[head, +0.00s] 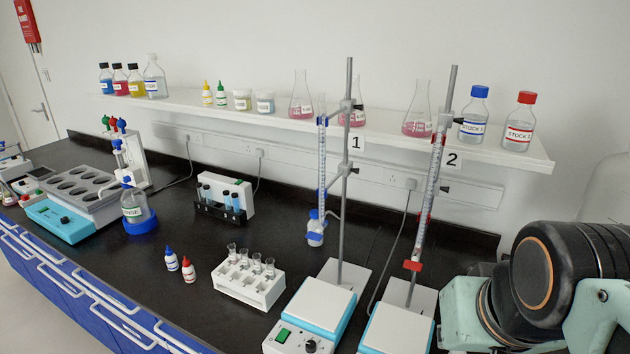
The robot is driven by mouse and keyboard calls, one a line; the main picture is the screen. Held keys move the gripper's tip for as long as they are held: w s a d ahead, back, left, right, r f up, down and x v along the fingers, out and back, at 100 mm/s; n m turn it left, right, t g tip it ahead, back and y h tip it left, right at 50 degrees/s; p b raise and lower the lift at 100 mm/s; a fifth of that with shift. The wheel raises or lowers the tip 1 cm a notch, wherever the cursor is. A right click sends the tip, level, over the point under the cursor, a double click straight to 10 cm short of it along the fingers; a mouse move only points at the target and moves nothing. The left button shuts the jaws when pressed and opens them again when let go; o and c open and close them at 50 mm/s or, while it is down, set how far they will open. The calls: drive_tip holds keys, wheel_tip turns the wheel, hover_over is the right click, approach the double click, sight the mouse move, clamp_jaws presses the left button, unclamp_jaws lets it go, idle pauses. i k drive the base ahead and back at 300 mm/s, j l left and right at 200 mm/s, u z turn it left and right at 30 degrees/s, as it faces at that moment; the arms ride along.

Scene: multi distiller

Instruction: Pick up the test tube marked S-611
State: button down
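Several clear open test tubes (257,264) stand upright in a white rack (262,297) on the black bench, near the middle of the head view. The markings on the tubes are too small to read, so I cannot tell which one is S-611. Part of my arm fills the lower right corner of the view. My gripper is out of view.
Two small dropper bottles (171,258) stand left of the white rack. A shelf (330,127) holds flasks and bottles.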

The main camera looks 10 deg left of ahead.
sight(231, 248)
drive_tip(key=u, duration=1.2)
drive_tip(key=i+j+z, duration=0.2)
drive_tip(key=i+j, duration=0.25)
drive_tip(key=j, duration=0.15)
drive_tip(key=i+j+z, duration=0.2)
drive_tip(key=i+j, duration=0.15)
drive_tip(key=j, duration=0.3)
drive_tip(key=i+j+z, duration=0.1)
drive_tip(key=j, duration=0.25)
drive_tip(key=i+j, duration=0.25)
drive_tip(key=i+j+z, duration=0.15)
drive_tip(key=j, duration=0.3)
drive_tip(key=i+j+z, duration=0.1)
drive_tip(key=j, duration=0.3)
drive_tip(key=i, duration=0.05)
